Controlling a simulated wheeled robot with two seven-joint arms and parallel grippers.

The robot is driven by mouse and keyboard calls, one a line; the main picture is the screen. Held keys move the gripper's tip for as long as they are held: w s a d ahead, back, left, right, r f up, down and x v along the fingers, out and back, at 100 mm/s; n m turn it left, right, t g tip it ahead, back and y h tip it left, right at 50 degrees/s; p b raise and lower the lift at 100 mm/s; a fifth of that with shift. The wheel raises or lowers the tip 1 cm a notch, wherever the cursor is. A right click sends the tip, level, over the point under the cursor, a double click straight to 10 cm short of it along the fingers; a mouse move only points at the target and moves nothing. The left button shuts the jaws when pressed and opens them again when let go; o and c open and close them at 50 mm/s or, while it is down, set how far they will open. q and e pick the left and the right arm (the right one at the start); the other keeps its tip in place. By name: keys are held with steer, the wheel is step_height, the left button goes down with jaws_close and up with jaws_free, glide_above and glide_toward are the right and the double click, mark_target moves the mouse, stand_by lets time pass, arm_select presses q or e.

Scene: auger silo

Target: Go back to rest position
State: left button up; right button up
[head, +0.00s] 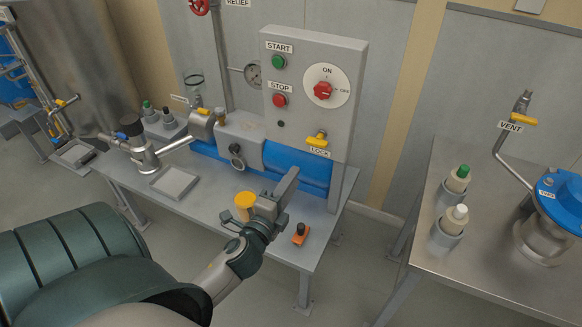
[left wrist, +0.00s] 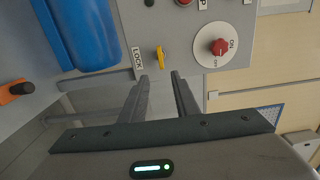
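My left gripper (head: 284,190) reaches in over the front of the left table (head: 215,205), below the control panel (head: 345,85). In the left wrist view its two fingers (left wrist: 160,78) stand apart with nothing between them, pointing towards the panel's lower edge. The yellow lock (left wrist: 161,57) shows just beyond the fingertips, apart from them. My right gripper is not in view.
A yellow-topped item (head: 245,203) stands close to the left gripper, and an orange-and-black item (head: 300,234) lies on the table to its right. A blue cylinder (head: 295,168) lies behind. The right table (head: 490,270) carries two capped bottles and a blue-lidded vessel.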

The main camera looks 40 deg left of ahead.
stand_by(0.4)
arm_select(q)
steer(key=s+d+f+n+g+h, duration=0.1)
steer(key=s+f+n+g, duration=0.15)
steer(key=f, duration=1.05)
steer(key=s+d+f+n+g, duration=0.2)
steer(key=s+f+g, duration=0.15)
steer(key=f, duration=1.05)
steer(key=s+d+f+n+g+h, duration=0.15)
steer(key=s+f, duration=0.25)
steer(key=f, duration=0.9)
steer(key=s+d+f+n+g, duration=0.2)
steer(key=s+f, duration=0.5)
steer(key=f, duration=0.1)
steer(key=s+d+f+n+g, duration=0.1)
steer(key=s+d+f+g, duration=0.15)
steer(key=s+f, duration=0.5)
steer(key=s+d+f+n+g, duration=0.1)
steer(key=s+f, duration=0.3)
steer(key=s, duration=0.6)
steer(key=s+d+f+n+g+h, duration=0.1)
steer(key=s+d+f+n+g, duration=0.1)
steer(key=s, duration=0.8)
step_height(320, 180, down, 2)
steer(key=shift+d+n+g+b, duration=0.15)
steer(key=shift+n+g+b, duration=0.3)
steer(key=shift+g, duration=0.35)
steer(key=shift+s+h, duration=0.15)
steer(key=shift+h, duration=0.1)
